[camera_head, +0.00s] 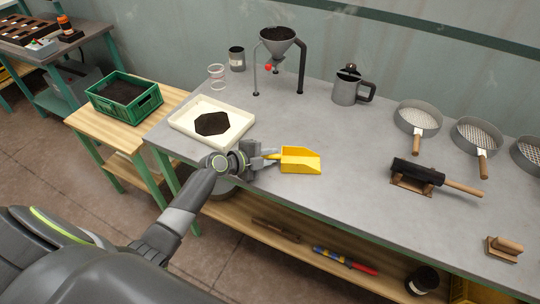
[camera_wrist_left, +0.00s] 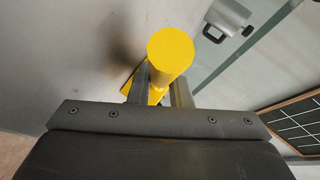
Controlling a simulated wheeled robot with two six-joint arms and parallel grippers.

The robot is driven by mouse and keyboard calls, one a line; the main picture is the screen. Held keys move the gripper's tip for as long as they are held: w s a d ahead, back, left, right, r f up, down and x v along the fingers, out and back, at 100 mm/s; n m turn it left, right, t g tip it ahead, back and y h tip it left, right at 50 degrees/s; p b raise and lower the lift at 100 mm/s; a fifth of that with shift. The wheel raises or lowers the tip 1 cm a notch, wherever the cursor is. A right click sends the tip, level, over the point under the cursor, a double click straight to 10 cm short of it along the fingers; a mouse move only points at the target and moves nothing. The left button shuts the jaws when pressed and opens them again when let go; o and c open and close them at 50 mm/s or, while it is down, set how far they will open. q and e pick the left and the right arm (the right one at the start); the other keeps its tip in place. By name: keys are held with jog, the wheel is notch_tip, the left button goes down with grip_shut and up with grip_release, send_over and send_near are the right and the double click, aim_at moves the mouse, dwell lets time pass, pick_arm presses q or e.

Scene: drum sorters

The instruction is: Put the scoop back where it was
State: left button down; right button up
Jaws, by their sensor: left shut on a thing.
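The yellow scoop (camera_head: 302,160) is at the front edge of the grey bench, right of the white tray, with its open pan facing right. I cannot tell whether it touches the bench top. My left gripper (camera_head: 268,160) reaches in from the left and is shut on the scoop's handle. In the left wrist view the round yellow handle end (camera_wrist_left: 171,50) stands up between the fingers (camera_wrist_left: 161,92) of that gripper, which hide part of the scoop. My right gripper is not in view.
A white tray (camera_head: 240,134) with dark soil is left of the scoop. A funnel stand (camera_head: 278,40), grey jug (camera_head: 346,88) and clear beaker (camera_head: 216,76) stand behind. Several sieves (camera_head: 418,117) and a dark roller (camera_head: 417,172) are at right. The bench between scoop and roller is clear.

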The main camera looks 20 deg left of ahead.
pick_arm(q)
jog(key=c, duration=1.6)
grip_release()
jog(key=shift+r, duration=0.15)
jog(key=shift+s+a, duration=0.25)
jog(key=shift+s, duration=0.05)
jog(key=b+v, duration=0.2)
jog(key=v, duration=0.8)
jog(key=shift+s+a+r, duration=0.25)
jog(key=shift+s+r, duration=0.05)
jog(key=shift+s, duration=0.25)
